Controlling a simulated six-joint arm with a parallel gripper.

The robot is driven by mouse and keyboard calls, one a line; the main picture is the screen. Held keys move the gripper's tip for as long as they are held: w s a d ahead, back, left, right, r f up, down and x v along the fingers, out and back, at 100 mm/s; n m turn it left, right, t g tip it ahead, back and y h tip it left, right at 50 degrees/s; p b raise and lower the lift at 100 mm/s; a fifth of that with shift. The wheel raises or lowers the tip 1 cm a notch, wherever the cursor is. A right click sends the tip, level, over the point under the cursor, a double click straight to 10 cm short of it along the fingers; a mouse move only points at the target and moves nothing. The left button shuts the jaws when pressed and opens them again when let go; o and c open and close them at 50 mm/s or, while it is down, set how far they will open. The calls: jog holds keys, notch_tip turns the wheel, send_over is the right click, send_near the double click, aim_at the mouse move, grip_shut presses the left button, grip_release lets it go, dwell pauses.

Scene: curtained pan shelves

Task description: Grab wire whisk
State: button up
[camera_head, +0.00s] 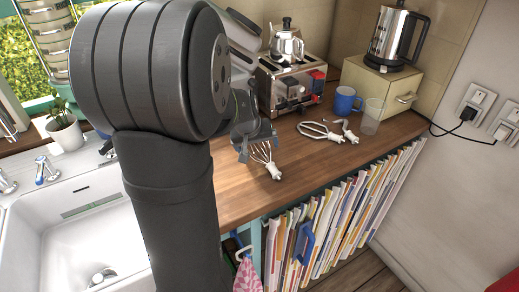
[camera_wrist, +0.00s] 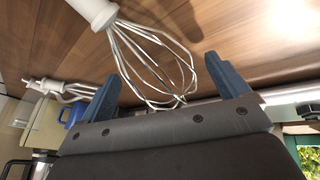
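The wire whisk (camera_head: 265,158) lies on the wooden counter, with its white handle towards the front edge. In the wrist view the whisk (camera_wrist: 150,55) shows its wire loops between the two fingers, and its white handle reaches to the upper left. My gripper (camera_head: 256,140) is above the counter at the wire end of the whisk. Its blue-grey fingers stand wide apart in the wrist view (camera_wrist: 168,88), open and holding nothing. I cannot tell whether they touch the wires. My arm hides part of the counter in the head view.
Other white-handled utensils (camera_head: 320,131) lie to the right, near a blue mug (camera_head: 344,101) and a clear cup (camera_head: 371,117). A toaster (camera_head: 290,83) with a kettle (camera_head: 286,42) on top stands behind. The sink (camera_head: 90,235) is at left. Folders (camera_head: 340,215) fill the shelf below.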

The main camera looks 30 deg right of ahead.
jog(key=c, duration=1)
